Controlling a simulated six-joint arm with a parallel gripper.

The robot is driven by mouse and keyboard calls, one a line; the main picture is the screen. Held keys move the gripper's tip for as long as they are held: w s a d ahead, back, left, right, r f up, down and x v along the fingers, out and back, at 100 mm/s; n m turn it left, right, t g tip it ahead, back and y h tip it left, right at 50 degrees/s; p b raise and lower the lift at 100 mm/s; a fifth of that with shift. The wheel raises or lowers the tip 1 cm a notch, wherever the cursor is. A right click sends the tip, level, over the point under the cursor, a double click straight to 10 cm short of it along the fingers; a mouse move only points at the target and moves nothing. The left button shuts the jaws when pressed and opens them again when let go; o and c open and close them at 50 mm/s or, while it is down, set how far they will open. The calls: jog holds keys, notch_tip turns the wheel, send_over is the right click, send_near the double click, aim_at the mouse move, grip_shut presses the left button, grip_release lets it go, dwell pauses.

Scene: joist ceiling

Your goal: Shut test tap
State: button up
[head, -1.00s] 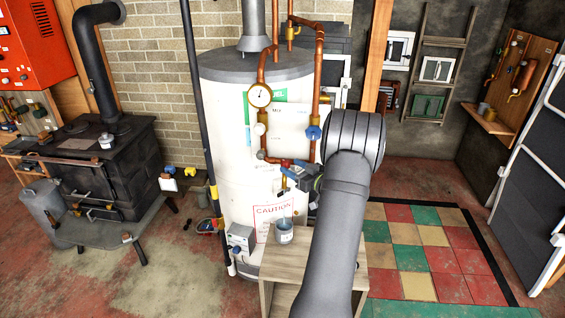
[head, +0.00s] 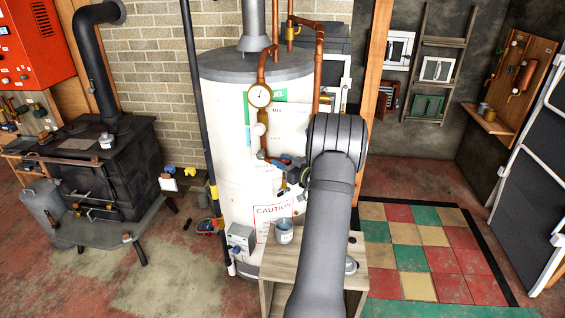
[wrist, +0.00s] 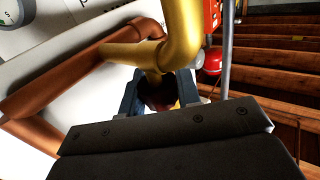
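The white tank (head: 228,140) stands mid-view in the head view, with copper and brass pipework on its front. My gripper (head: 283,164) is at the lower end of that pipework, partly hidden by my own arm. In the wrist view a brass elbow (wrist: 178,40) comes down towards my gripper (wrist: 160,98). The two blue-grey fingers stand apart, one on each side of a dark reddish part below the elbow. Whether they touch it is unclear. I cannot clearly make out the test tap or its handle position.
A gauge (head: 260,96) sits on the left pipe. A copper pipe (wrist: 80,75) runs close to my gripper in the wrist view. A wooden stand (head: 330,258) with a small bucket (head: 284,231) is below. A black stove (head: 100,160) stands left; tiled floor is clear at right.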

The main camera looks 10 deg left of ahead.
jog(key=shift+m+t+h, duration=0.3)
jog(key=shift+m+t, duration=0.1)
jog(key=shift+m+t+h, duration=0.9)
jog(key=shift+t+h, duration=0.2)
jog(key=m+t+h, duration=0.1)
jog(key=h, duration=0.1)
jog(key=m+t+h, duration=0.1)
jog(key=m+h, duration=0.1)
jog(key=m+t+h, duration=0.1)
jog(key=h, duration=0.1)
jog(key=shift+w+d+m+t+h, duration=0.2)
jog(key=shift+d+m+t+h, duration=0.1)
jog(key=shift+m, duration=0.1)
jog(key=shift+w+d+m+h, duration=0.1)
jog(key=shift+d+m+h, duration=0.1)
jog(key=shift+m+h, duration=1.6)
jog(key=shift+d+m+h, duration=0.2)
jog(key=shift+m+h, duration=0.8)
jog(key=shift+h, duration=1.9)
jog(key=o, duration=1)
